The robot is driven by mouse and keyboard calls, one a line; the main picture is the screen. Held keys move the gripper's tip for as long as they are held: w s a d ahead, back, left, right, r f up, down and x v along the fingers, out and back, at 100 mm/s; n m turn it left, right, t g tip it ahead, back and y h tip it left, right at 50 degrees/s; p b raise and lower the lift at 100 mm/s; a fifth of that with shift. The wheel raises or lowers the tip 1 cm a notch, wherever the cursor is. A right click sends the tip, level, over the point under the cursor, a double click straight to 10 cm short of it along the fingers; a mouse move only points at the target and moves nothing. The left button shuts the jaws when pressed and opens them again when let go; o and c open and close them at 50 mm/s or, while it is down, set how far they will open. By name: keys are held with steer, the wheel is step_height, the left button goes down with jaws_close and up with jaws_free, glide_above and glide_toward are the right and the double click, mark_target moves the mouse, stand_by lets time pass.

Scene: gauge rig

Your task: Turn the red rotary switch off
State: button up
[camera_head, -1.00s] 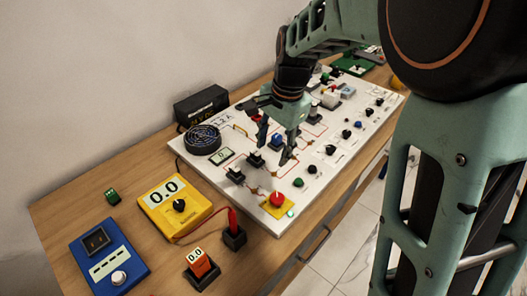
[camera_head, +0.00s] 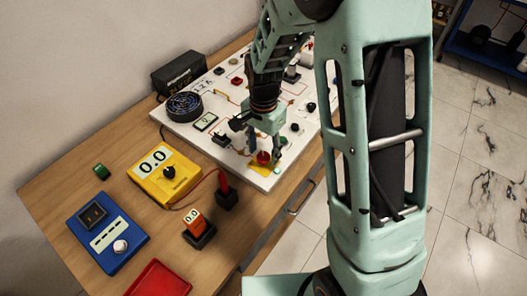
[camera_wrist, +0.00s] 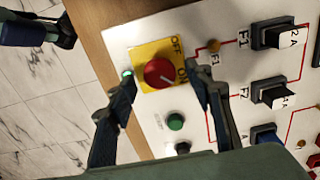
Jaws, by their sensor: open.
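The red rotary switch (camera_wrist: 160,73) sits on a yellow plate (camera_wrist: 141,52) marked OFF and ON at the edge of the white board (camera_wrist: 121,35). Its white pointer line aims toward the ON side in the wrist view. My gripper (camera_wrist: 160,83) is open, with one finger on each side of the red knob. I cannot tell whether the fingers touch it. In the head view the switch (camera_head: 263,157) shows just below my gripper (camera_head: 262,150), and part of the plate is hidden.
A green button (camera_wrist: 175,121), a small green light (camera_wrist: 127,75) and black fuse holders (camera_wrist: 272,35) are close by on the board. A yellow meter (camera_head: 164,173), a blue box (camera_head: 107,232) and a red tray (camera_head: 158,279) are on the wooden table (camera_head: 60,185).

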steer(key=shift+f, duration=0.55)
steer(key=c, duration=1.2)
